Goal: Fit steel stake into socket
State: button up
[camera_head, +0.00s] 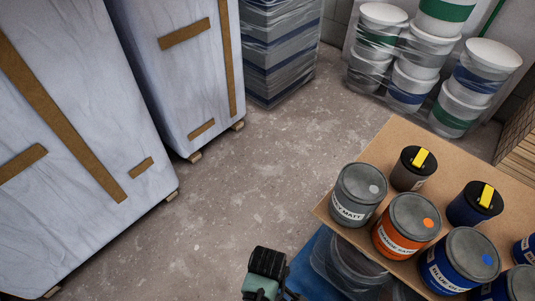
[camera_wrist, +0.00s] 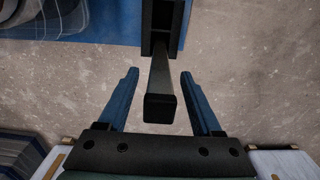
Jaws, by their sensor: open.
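The steel stake (camera_wrist: 160,90) is a dark, square bar in the wrist view, with its black end toward the camera. Its far end meets a black channel-like bracket (camera_wrist: 147,28), apparently the socket, at the edge of a blue platform. I cannot tell how deep it sits in there. My gripper (camera_wrist: 158,76) is open, its two blue fingers on either side of the stake with a gap on both sides. In the head view only part of my arm shows at the bottom; the stake is not clear there.
A cardboard-topped stack (camera_head: 327,206) with several paint tins, including an orange one (camera_head: 398,243), stands at the right on a blue pallet (camera_head: 308,264). Wrapped tall loads (camera_head: 75,130) stand at the left, white buckets (camera_head: 415,70) at the back. Bare concrete floor (camera_head: 265,165) lies between.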

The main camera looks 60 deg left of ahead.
grip_shut()
jog(key=shift+r, duration=0.1)
dwell(1.2)
